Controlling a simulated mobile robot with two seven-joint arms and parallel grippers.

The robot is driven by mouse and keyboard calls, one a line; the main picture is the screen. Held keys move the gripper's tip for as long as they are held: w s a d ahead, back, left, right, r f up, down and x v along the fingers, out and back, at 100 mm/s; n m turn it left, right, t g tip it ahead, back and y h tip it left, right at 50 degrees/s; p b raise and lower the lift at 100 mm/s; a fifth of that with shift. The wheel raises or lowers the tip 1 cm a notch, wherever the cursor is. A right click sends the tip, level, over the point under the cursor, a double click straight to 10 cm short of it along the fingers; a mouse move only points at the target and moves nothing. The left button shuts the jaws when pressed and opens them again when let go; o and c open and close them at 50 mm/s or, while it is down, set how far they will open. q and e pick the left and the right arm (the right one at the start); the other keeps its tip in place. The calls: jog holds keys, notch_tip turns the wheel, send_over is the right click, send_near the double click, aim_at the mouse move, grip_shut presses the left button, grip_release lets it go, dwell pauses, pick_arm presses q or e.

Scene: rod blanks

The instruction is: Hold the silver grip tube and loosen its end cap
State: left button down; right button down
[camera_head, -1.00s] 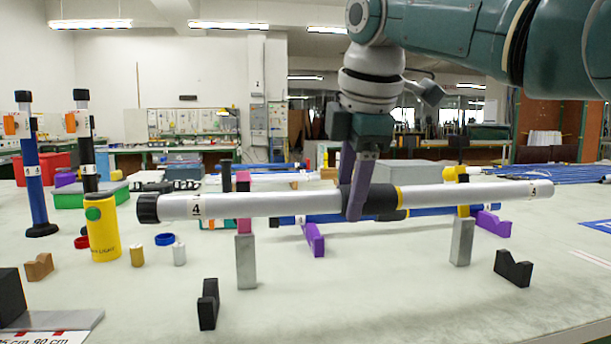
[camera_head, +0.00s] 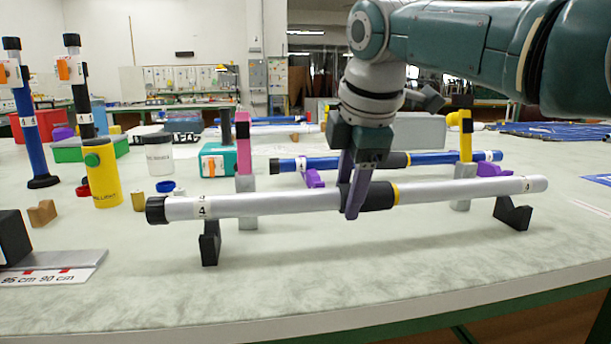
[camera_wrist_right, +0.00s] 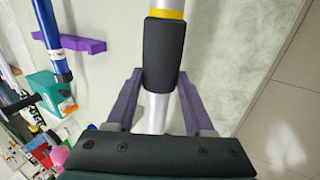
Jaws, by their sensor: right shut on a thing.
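The silver grip tube (camera_head: 260,204) lies level across the middle of the head view, with a dark grip sleeve and a yellow ring near its middle. Its black end cap (camera_head: 156,210) is on the left end. My right gripper (camera_head: 352,205) comes down from above and is shut on the tube beside the sleeve. In the right wrist view its purple fingers (camera_wrist_right: 157,100) stand on both sides of the tube (camera_wrist_right: 156,112). The tube is over two black V-blocks, left (camera_head: 209,246) and right (camera_head: 513,213); I cannot tell whether it touches them. My left gripper is not in view.
A blue tube (camera_head: 345,162) lies behind on purple holders. Pink (camera_head: 243,150) and yellow (camera_head: 466,135) posts stand behind the silver tube. A yellow can (camera_head: 102,175) and upright blue tube (camera_head: 30,130) stand left.

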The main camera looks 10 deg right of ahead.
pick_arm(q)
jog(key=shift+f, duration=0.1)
pick_arm(e)
jog(key=shift+f, duration=0.3)
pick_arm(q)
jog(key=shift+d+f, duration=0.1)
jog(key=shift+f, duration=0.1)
pick_arm(e)
jog(key=shift+f, duration=0.95)
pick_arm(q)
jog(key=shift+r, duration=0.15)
pick_arm(e)
jog(key=shift+r, duration=0.15)
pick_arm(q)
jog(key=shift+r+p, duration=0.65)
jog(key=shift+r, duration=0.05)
pick_arm(e)
jog(key=shift+r, duration=0.5)
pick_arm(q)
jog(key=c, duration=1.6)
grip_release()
